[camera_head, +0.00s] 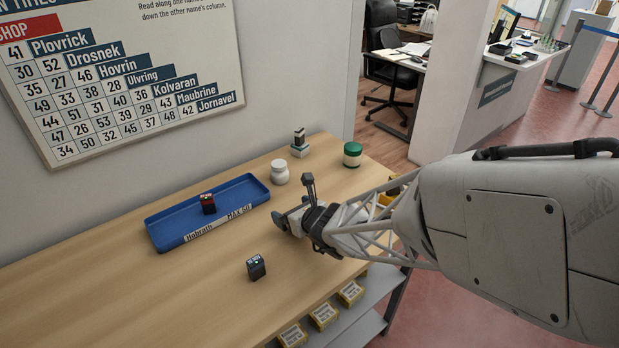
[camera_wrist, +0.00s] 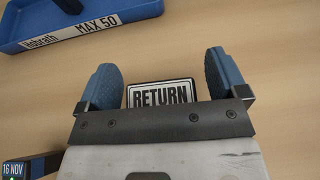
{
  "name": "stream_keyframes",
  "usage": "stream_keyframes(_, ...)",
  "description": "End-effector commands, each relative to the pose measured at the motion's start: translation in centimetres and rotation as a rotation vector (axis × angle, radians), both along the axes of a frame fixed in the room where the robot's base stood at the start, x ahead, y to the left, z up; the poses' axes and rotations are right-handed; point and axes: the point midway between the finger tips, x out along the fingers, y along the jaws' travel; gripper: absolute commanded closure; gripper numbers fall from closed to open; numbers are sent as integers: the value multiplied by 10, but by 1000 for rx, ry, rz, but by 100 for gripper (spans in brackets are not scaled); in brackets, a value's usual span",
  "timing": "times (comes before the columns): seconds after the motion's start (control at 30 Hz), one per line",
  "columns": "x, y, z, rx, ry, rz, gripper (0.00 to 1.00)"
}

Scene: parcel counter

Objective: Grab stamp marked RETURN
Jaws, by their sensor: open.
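The stamp marked RETURN (camera_wrist: 160,94) shows in the wrist view as a white label with a dark border, low between the two fingers. Its lower part is hidden behind my gripper's dark crossbar. My gripper (camera_wrist: 164,82) is open, with one blue fingertip on each side of the label. I cannot tell whether the fingers touch it. In the head view my gripper (camera_head: 284,219) is over the counter, right of the blue tray, and the stamp there is hidden by it.
A blue tray (camera_head: 166,240) marked Hobrath MAX 50 holds a dark red-topped stamp (camera_head: 208,204). A dark stamp (camera_head: 256,267) stands in front, reading 16 NOV (camera_wrist: 13,169). A white jar (camera_head: 280,172), a green-lidded jar (camera_head: 352,154) and another stamp (camera_head: 299,144) stand behind.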

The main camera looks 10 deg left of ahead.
Motion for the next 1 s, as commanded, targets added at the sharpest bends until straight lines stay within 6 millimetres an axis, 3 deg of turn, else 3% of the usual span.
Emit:
stream_keyframes(0.53, 0, 0, -1, 0, 0, 0, 10)
stream_keyframes(0.87, 0, 0, -1, 0, 0, 0, 61)
stream_keyframes(1.0, 0, 0, 0, 0, 0, 0, 62)
